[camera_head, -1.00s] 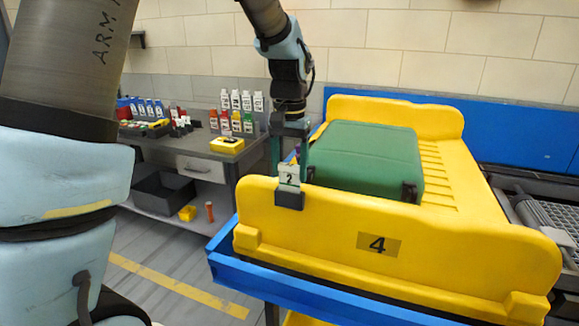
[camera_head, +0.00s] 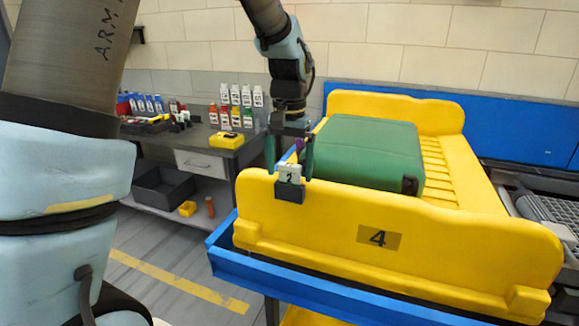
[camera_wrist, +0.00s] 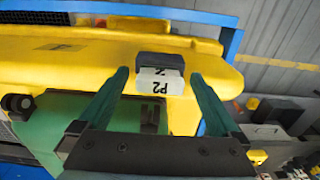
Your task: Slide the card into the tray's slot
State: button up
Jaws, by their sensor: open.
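The white card (camera_head: 290,172), marked with a 2, stands upright in the dark slot holder (camera_head: 289,192) on the near wall of the yellow tray (camera_head: 330,215). In the wrist view the card (camera_wrist: 159,82) reads P2 and its lower part is hidden in the slot holder (camera_wrist: 161,60). My gripper (camera_head: 289,170) is open around the card, with one green finger on each side. In the wrist view the fingers (camera_wrist: 158,83) stand clear of the card, with a gap on both sides.
A green suitcase (camera_head: 365,150) lies in the tray just behind the slot. The tray rests on a blue frame (camera_head: 290,285). A workbench (camera_head: 200,150) with several bottles and a yellow box (camera_head: 227,139) stands at the left.

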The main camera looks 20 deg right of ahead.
jog(key=shift+r, duration=0.1)
notch_tip(320, 180, up, 11)
jog(key=b, duration=0.2)
dwell(0.4)
jog(key=shift+f, duration=0.2)
